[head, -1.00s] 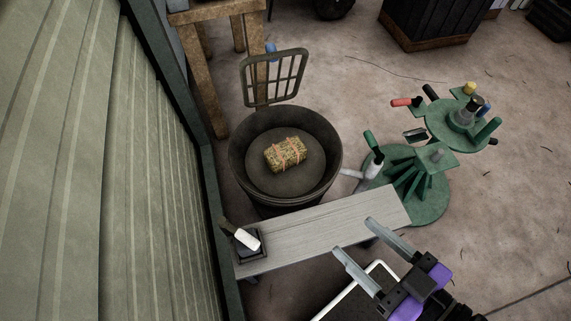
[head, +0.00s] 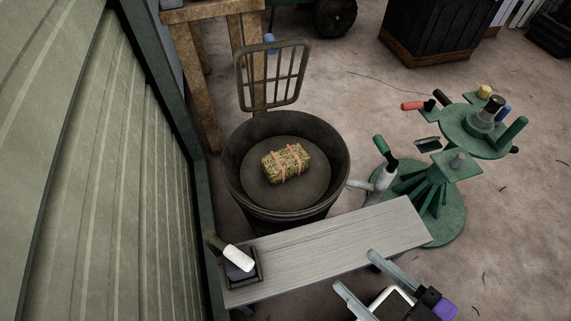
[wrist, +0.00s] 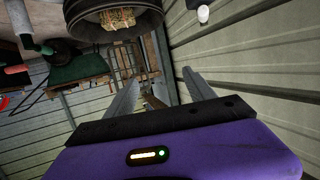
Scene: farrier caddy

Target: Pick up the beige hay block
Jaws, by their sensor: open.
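The beige hay block (head: 286,163), tied with orange string, lies inside a dark round tub (head: 236,190), on its flat bottom. In the wrist view the hay block (wrist: 117,18) shows at the top, partly cut off by the tub's rim (wrist: 92,32). My gripper (head: 357,272) is open and empty at the lower right of the head view, in front of the grey bench and well apart from the tub. In the wrist view the two fingers of my gripper (wrist: 160,85) stand wide apart with nothing between them.
A grey bench (head: 330,245) stands between my gripper and the tub, with a small black box (head: 240,270) and white-headed tool at its left end. A green tool stand (head: 440,200) is right of the tub. A metal rack (head: 272,76) rises behind it. A corrugated wall (head: 120,180) runs along the left.

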